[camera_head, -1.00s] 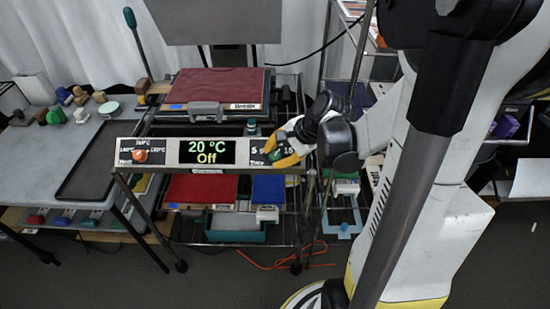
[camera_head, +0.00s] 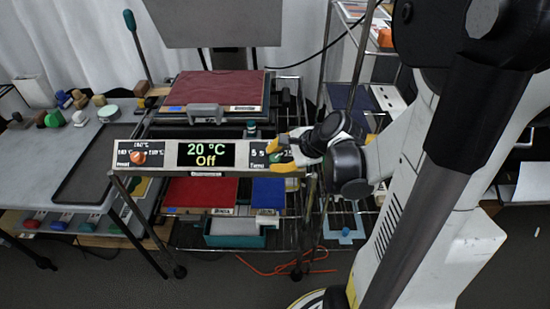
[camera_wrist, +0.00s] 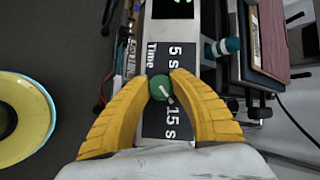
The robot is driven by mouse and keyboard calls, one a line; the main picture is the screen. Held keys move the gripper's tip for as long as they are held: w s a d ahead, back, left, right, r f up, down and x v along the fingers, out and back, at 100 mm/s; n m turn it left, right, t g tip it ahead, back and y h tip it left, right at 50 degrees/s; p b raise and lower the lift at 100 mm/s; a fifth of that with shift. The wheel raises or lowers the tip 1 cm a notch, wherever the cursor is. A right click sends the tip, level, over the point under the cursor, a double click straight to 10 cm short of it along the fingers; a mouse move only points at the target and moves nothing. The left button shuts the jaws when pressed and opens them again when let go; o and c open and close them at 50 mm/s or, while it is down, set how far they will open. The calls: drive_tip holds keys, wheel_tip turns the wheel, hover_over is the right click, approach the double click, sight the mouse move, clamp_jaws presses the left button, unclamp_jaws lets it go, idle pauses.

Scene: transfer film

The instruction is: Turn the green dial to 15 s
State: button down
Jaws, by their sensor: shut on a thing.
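The green dial (camera_wrist: 160,87) sits on the control panel (camera_wrist: 152,170) beside the white labels "Time", "5 s" and "15 s". In the wrist view, its white mark points down and right, toward the "15 s" label (camera_wrist: 172,122). My gripper (camera_wrist: 163,80) has its two yellow fingers shut on the dial, one on each side. In the head view, my gripper (camera_head: 275,154) is at the right end of the panel, coming from the right. There the dial (camera_head: 275,157) is mostly hidden by the fingers.
The panel's display (camera_head: 206,154) reads 20 °C, Off. An orange dial (camera_head: 138,158) is at its left end. A heat press with a red plate (camera_head: 215,88) stands behind. A grey table (camera_head: 60,155) is to the left. A wire shelf with red and blue pieces is below.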

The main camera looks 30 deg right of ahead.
drive_tip(key=c, duration=1.1)
unclamp_jaws()
drive_tip(key=shift+c, duration=0.2)
